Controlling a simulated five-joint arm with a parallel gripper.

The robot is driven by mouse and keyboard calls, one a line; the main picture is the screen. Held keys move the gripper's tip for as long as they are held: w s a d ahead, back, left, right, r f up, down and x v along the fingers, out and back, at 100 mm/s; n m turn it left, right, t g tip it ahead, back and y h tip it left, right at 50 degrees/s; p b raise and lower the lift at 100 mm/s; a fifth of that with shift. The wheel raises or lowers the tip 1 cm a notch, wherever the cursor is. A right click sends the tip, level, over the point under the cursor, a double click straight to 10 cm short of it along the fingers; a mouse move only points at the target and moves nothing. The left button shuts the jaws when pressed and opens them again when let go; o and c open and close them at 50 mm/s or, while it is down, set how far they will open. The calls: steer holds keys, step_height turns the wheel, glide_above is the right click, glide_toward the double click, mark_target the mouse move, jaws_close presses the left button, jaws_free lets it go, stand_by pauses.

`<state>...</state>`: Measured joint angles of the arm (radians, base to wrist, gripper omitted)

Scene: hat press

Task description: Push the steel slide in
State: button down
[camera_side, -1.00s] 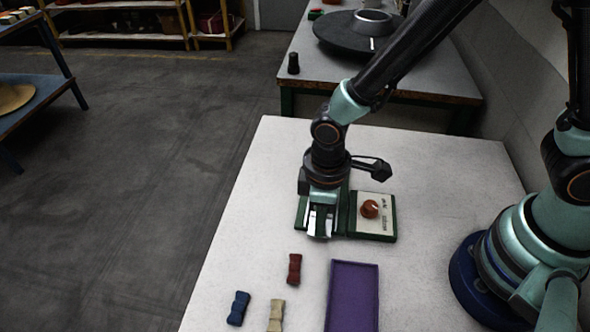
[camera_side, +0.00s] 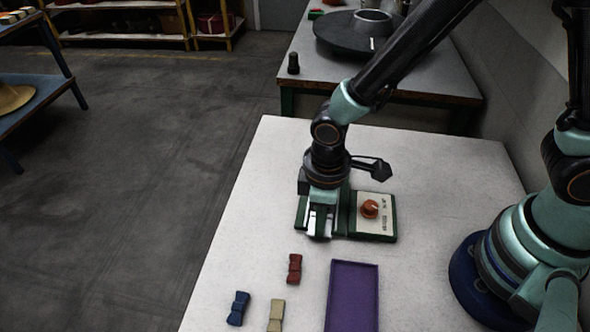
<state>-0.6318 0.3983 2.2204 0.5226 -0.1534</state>
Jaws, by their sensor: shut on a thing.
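My gripper (camera_side: 320,222) points down over the left part of a small green press base (camera_side: 347,226) on the white table. A bright steel slide (camera_side: 312,222) shows between and beside the fingers, low in the green base. The gripper is shut on the slide, though the fingers and my wrist hide much of it. How far in the slide sits cannot be told. A pale panel with an orange-red knob (camera_side: 369,208) is on the right part of the base.
A purple tray (camera_side: 352,296) lies in front of the base. Red (camera_side: 294,268), blue (camera_side: 238,308) and beige (camera_side: 276,315) bow-shaped pieces lie to its left. The white table (camera_side: 440,170) is clear right of the base. A grey bench with a dark hat-like disc (camera_side: 335,38) stands behind.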

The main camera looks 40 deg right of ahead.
steer(key=shift+w+d, duration=1.55)
steer(key=shift+w, duration=0.1)
steer(key=c, duration=1.1)
jaws_free()
steer(key=shift+r, duration=0.1)
step_height(320, 180, up, 12)
steer(key=shift+o, duration=0.2)
